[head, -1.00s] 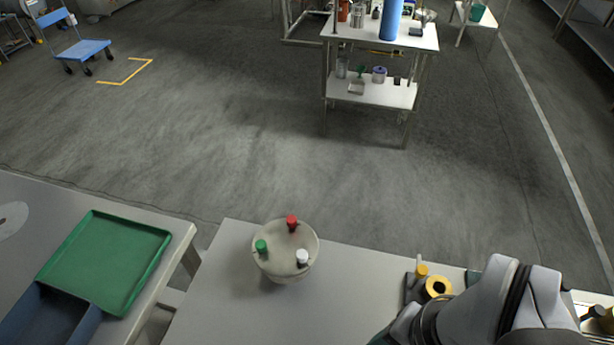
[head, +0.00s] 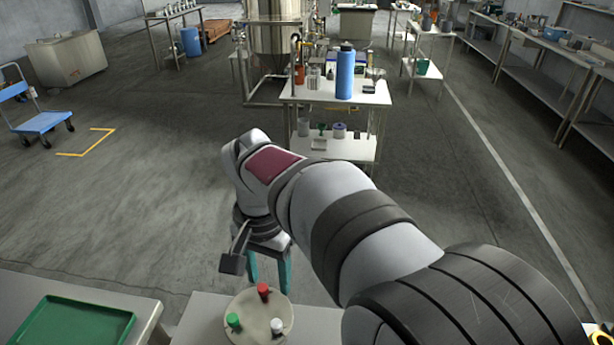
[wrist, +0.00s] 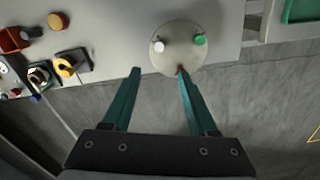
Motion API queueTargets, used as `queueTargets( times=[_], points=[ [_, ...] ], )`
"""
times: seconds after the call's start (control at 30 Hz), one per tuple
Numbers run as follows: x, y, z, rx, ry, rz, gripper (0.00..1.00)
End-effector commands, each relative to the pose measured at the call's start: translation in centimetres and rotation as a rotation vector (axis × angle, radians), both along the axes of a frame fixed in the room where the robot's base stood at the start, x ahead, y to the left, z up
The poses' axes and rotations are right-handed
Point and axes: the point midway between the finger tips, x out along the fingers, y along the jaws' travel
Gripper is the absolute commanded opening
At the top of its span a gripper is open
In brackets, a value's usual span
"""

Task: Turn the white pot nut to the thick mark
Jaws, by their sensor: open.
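The white pot nut (head: 277,326) stands on the right front of a round pale pot (head: 254,312) on the table. The red nut (head: 263,291) is at the pot's back and the green nut (head: 233,321) at its left. My gripper (head: 268,287) is open and empty, its teal fingers pointing down just behind and above the pot. In the wrist view, the white nut (wrist: 159,46) and green nut (wrist: 200,39) are on the pot (wrist: 176,60), beyond my fingertips (wrist: 158,69). The right finger largely hides the red nut there. I cannot make out the thick mark.
A green tray (head: 75,325) lies on the table at the left. In the wrist view, a yellow ring (wrist: 65,68) and other small parts sit on the table's left. A wheeled-looking shelf table (head: 330,92) with a blue bottle (head: 345,72) stands further back.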

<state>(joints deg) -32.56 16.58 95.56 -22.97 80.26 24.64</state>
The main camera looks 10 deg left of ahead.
Motion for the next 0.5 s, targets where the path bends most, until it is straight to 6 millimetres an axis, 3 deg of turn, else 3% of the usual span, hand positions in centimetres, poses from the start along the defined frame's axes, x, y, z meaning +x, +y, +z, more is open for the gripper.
queueTargets(
  times=[0.3, 0.5],
  points=[
    [-0.2, -0.2, -8.8, -0.001, 0.007, -0.002, 0.59],
    [-0.1, -0.2, -13.3, 0.001, 0.004, -0.002, 0.59]
  ],
)
